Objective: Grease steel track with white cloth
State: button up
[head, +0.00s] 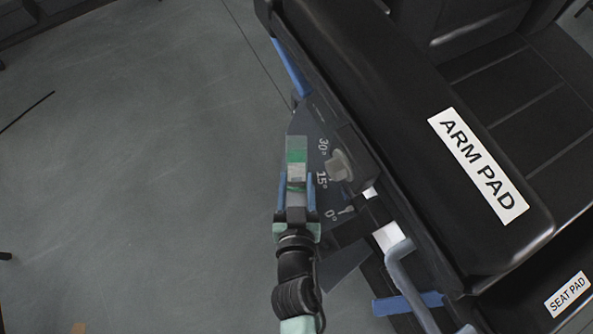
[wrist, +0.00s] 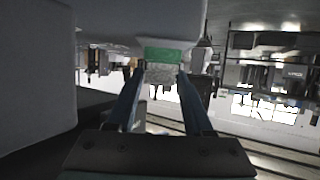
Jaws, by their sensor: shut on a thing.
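My gripper (head: 297,184) points away from me beside the dark angle plate of a black chair. Its blue fingers, also in the wrist view (wrist: 160,92), are shut on a small block-like piece. This held piece (head: 296,156) is green with a pale grey-white part; in the wrist view it shows a green band (wrist: 163,55) above a speckled pale part. I cannot tell if the pale part is the white cloth. A steel track is not clear in the head view; pale metal rails (wrist: 270,160) run along the lower right of the wrist view.
The chair's arm pad (head: 400,120) and seat pad (head: 555,280) lie to the right. A grey knob (head: 340,165) and a blue-grey curved bar (head: 408,280) stick out close to my gripper. A white patch (head: 387,236) shows by the chair side. Grey floor (head: 130,170) is open at left.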

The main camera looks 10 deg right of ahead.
aim_at(297, 165)
jog(key=shift+s+a+f+b, duration=0.1)
jog(key=shift+s+a+b, duration=0.1)
jog(key=shift+s, duration=1)
jog(key=shift+s+a+r+b, duration=0.15)
jog(key=shift+s+a, duration=0.1)
jog(key=shift+s, duration=0.95)
jog(key=shift+s+a+f+b, duration=0.15)
jog(key=shift+s+a+b, duration=0.05)
jog(key=shift+s, duration=1)
jog(key=shift+w+d+p, duration=0.1)
jog(key=shift+w+p, duration=0.3)
jog(key=shift+w, duration=0.3)
jog(key=shift+w+d+p, duration=0.15)
jog(key=shift+w+p, duration=0.05)
jog(key=shift+w, duration=0.55)
jog(key=shift+w+d+p, duration=0.1)
jog(key=shift+w+p, duration=0.1)
jog(key=shift+w, duration=0.5)
jog(key=shift+w+d, duration=0.2)
jog(key=shift+w, duration=0.8)
jog(key=shift+w+d+p, duration=0.2)
jog(key=shift+w+p, duration=0.1)
jog(key=shift+w, duration=0.75)
jog(key=shift+w+d+p, duration=0.15)
jog(key=shift+w+p, duration=0.1)
jog(key=shift+w, duration=0.75)
jog(key=shift+w+d, duration=0.25)
jog(key=shift+w, duration=1.05)
jog(key=shift+w+d, duration=0.2)
jog(key=shift+w, duration=1.1)
